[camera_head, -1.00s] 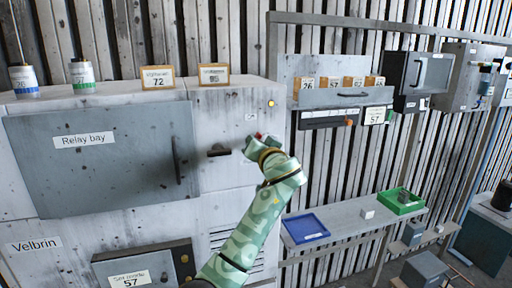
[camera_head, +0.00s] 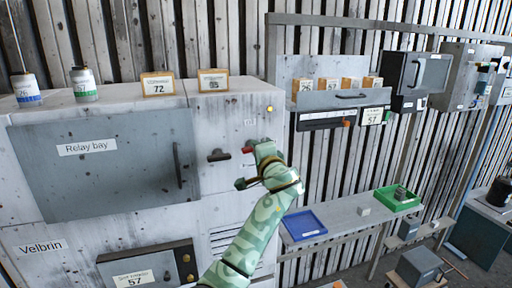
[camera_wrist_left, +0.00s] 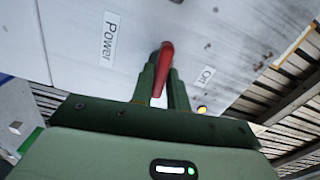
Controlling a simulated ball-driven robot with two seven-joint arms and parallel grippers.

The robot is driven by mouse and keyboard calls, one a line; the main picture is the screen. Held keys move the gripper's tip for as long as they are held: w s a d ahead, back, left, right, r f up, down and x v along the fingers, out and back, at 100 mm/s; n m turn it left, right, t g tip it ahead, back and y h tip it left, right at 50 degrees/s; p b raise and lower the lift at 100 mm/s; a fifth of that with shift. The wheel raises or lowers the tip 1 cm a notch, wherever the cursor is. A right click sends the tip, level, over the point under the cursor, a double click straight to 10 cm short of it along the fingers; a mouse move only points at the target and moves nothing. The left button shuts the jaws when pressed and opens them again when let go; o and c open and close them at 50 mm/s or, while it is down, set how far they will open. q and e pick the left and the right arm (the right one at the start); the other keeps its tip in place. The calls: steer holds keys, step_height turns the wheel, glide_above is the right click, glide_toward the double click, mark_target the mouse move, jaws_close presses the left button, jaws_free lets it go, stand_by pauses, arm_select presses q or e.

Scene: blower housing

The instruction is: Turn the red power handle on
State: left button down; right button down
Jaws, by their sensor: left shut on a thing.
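The red power handle (camera_wrist_left: 162,70) stands between the two green fingers of my left gripper (camera_wrist_left: 164,88) in the left wrist view. The gripper is shut on it, with a finger on each side. A "Power" label (camera_wrist_left: 109,37) is to its left and an "On" label (camera_wrist_left: 205,76) to its right. In the head view the handle shows as a small red piece (camera_head: 247,150) on the pale cabinet front. My left gripper (camera_head: 250,167) is up against that front there and partly hides the handle. My right gripper is in neither view.
A dark knob handle (camera_head: 218,155) is just left of the red handle. The grey "Relay bay" door (camera_head: 105,185) fills the cabinet's left. A yellow lamp (camera_head: 270,108) is above right. A shelf with a blue tray (camera_head: 304,226) and green tray (camera_head: 399,199) stands at right.

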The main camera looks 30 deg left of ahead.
arm_select(q)
steer(key=shift+d+f+m, duration=0.1)
steer(key=shift+m, duration=0.5)
steer(key=shift+f+m, duration=0.1)
steer(key=shift+m, duration=0.2)
steer(key=c, duration=1.4)
jaws_free()
steer(key=shift+c, duration=0.2)
steer(key=shift+d, duration=0.15)
